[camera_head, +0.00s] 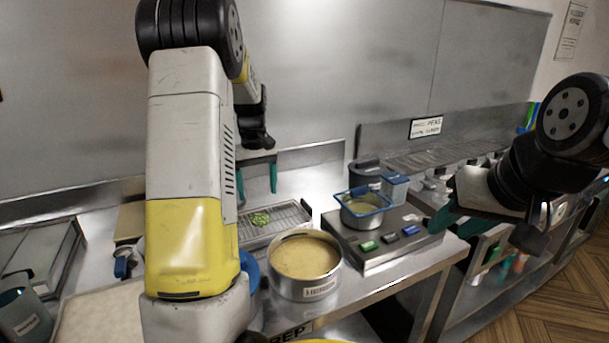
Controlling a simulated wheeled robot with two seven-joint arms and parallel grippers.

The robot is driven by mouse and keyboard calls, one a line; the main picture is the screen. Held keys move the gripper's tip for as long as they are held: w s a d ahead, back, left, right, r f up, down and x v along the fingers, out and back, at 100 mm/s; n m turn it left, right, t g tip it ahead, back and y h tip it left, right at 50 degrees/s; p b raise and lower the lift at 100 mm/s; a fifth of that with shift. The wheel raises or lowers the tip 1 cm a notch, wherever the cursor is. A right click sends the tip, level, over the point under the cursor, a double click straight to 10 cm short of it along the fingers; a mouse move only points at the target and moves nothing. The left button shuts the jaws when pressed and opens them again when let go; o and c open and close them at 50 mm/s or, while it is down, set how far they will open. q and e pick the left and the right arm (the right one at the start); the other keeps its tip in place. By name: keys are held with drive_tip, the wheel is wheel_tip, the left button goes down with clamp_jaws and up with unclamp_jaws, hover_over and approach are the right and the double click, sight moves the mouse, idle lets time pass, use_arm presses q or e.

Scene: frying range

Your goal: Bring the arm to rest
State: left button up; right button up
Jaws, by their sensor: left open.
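My left arm rises from the front and bends over at the top. Its left gripper (257,188) hangs down with its two teal fingers apart and empty, above the back of the counter. My right arm comes in from the right edge. Its right gripper (440,217) points left, near the right end of the fryer unit. One teal finger shows clearly; the opening between the fingers cannot be made out.
A round pan of tan batter (306,257) stands at the counter's front edge. A blue-rimmed basket (363,204) sits on the fryer unit (397,240) with coloured switches. A pale board (100,318) and a grey container (22,315) are at the left. Wooden floor is free at the lower right.

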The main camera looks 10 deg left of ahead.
use_arm(q)
drive_tip(key=s+d+r+m+t+h, duration=0.1)
drive_tip(key=s+d+r+m+t, duration=0.25)
drive_tip(key=s+d+r, duration=0.6)
drive_tip(key=s+d+r+m+t, duration=0.1)
drive_tip(key=s+d+m, duration=0.1)
drive_tip(key=s, duration=0.6)
drive_tip(key=s+d+r+m+t+h, duration=0.1)
drive_tip(key=s+d+m, duration=0.1)
drive_tip(key=s, duration=0.6)
drive_tip(key=shift+d+r+t, duration=0.3)
drive_tip(key=shift+t, duration=0.05)
